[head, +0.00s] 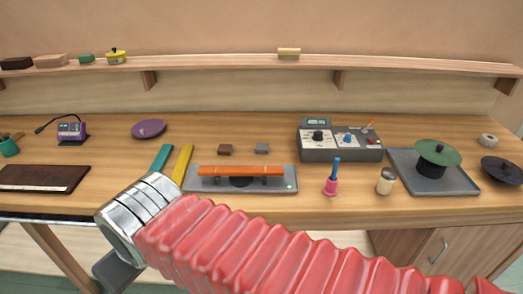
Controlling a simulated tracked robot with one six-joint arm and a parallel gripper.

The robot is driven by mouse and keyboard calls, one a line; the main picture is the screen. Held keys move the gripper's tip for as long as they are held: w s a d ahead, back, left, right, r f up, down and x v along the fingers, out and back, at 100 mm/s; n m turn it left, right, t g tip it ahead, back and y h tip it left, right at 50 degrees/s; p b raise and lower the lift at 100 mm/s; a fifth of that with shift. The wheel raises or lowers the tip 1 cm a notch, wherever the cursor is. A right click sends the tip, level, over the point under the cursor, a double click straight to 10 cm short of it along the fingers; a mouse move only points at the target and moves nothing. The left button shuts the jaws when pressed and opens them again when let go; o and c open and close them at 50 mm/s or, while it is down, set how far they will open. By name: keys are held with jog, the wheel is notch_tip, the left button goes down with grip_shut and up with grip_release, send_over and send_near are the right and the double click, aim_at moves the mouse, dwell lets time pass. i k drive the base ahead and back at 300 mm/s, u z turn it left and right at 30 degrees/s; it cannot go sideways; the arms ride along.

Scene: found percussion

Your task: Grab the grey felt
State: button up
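A small grey block (262,148), which looks like the grey felt, lies on the workbench behind the grey tray with the orange bar. It sits just right of a similar brown block (225,149), with a gap between them. My arm crosses the lower front of the head view in a red bellows sleeve with a metal collar. A dark grey part of my gripper (116,271) shows below the collar, in front of the bench edge and well left of the grey block. Its fingertips cannot be made out, so its opening is unclear.
The grey tray (290,186) carries the orange bar (240,172). Yellow (182,164) and teal (161,158) strips lie to its left. A control box (340,145) stands right of the blocks. A pink holder (331,187) and a shaker (385,181) stand near the front.

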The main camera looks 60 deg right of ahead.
aim_at(260, 148)
jog(key=z, duration=0.05)
jog(key=i, duration=1)
jog(key=u, duration=0.05)
